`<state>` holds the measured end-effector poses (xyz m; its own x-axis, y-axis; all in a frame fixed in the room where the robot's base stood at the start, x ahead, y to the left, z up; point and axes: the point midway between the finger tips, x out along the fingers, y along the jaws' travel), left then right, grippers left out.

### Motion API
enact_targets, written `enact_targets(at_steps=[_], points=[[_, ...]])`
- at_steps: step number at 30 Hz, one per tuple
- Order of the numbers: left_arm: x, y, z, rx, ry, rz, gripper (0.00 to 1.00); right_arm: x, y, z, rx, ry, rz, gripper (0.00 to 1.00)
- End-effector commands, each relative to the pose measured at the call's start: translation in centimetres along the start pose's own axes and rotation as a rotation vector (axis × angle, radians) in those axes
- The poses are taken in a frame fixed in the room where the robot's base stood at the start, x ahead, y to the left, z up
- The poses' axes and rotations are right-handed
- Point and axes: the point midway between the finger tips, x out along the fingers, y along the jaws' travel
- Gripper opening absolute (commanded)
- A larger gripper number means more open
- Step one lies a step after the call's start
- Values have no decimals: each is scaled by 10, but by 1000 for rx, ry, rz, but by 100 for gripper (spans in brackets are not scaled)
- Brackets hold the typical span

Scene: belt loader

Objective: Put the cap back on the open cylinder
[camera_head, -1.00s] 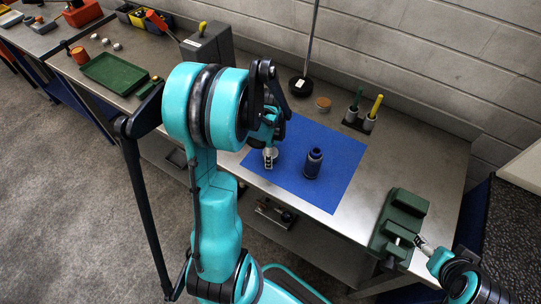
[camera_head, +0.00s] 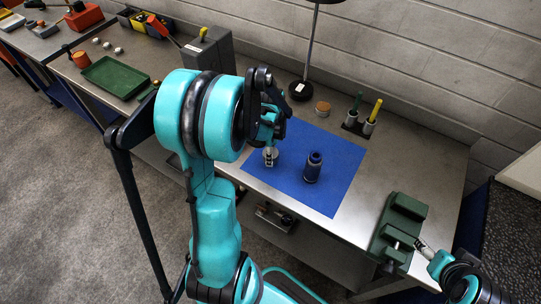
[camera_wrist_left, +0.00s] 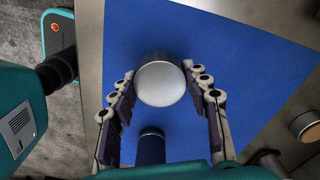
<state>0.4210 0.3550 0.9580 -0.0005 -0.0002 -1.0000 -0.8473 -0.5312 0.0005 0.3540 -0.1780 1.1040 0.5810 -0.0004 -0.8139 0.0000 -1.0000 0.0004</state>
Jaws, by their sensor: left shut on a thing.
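The open cylinder (camera_head: 313,167), dark blue with a narrower neck, stands upright on the blue mat (camera_head: 330,192). In the left wrist view the cylinder (camera_wrist_left: 151,147) shows between the fingers, near the bottom edge. My left gripper (camera_head: 270,157) is over the left part of the mat, to the left of the cylinder and apart from it. It is shut on the pale, round metallic cap (camera_wrist_left: 160,83). Whether the cap touches the mat is hard to tell. My right gripper (camera_head: 424,244) is beside the green vise at the lower right; its jaws are too small to read.
The green vise (camera_head: 398,227) stands at the bench's right front. A lamp base (camera_head: 300,90), a cork-coloured disc (camera_head: 323,108) and a holder with green and yellow pens (camera_head: 362,121) stand behind the mat. A green tray (camera_head: 115,78) is at the left.

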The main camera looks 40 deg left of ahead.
Motion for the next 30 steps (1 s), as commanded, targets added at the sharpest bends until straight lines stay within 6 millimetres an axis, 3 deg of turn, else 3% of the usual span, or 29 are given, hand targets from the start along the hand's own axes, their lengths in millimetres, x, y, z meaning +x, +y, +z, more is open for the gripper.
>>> enact_targets(at_steps=[1,6,12,30], points=[[-14,0,0,0,0,0,19,-5,0,-4,0,0,0,66],[-49,0,0,0,0,0,19,-14,0,-10,0,0,0,66],[-73,0,0,0,0,0,19,-18,0,-13,0,0,0,66],[-77,0,0,0,0,0,19,-18,0,-13,0,0,0,66]])
